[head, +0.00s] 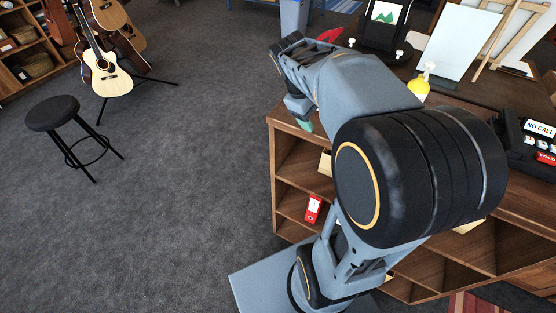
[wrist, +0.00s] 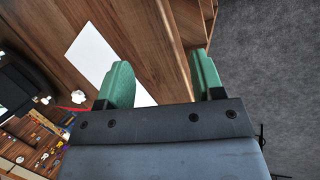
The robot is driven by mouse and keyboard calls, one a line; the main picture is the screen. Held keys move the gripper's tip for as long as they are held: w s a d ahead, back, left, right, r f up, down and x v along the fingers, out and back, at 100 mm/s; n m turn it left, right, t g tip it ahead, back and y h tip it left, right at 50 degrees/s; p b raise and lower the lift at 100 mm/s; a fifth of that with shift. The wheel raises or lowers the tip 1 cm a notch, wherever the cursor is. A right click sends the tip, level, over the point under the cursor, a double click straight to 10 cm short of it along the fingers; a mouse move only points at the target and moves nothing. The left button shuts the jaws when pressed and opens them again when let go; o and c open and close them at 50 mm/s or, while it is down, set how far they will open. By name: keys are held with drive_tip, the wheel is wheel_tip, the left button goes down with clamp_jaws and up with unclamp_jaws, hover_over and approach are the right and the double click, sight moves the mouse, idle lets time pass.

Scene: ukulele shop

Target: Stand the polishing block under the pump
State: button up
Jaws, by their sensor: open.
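A yellow bottle with a white pump top (head: 420,82) stands on the wooden counter in the head view, partly hidden behind my arm. I cannot make out a polishing block in either view; my arm covers much of the counter. My gripper (head: 304,124) is at the counter's left edge in the head view, with one green fingertip showing. In the wrist view my gripper (wrist: 162,68) is open, its two green fingers wide apart with nothing between them. A white sheet (wrist: 95,52) lies on the counter beyond the left finger.
The wooden counter (head: 283,133) has open shelves below, with a red box (head: 313,209) on one. A white panel (head: 455,42) and a card terminal (head: 541,129) are on top. A black stool (head: 52,112) and a guitar (head: 108,78) stand left; the floor between is clear.

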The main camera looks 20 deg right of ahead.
drive_tip(key=s+a+f+m+t+y, duration=0.2)
drive_tip(key=s+a, duration=0.1)
drive_tip(key=a, duration=0.3)
drive_tip(key=s+a+f+m+t+y, duration=0.2)
drive_tip(key=s+a, duration=0.2)
drive_tip(key=a, duration=0.3)
drive_tip(key=shift+a+t+y, duration=0.25)
drive_tip(key=shift+t+y, duration=0.05)
drive_tip(key=shift+t, duration=0.1)
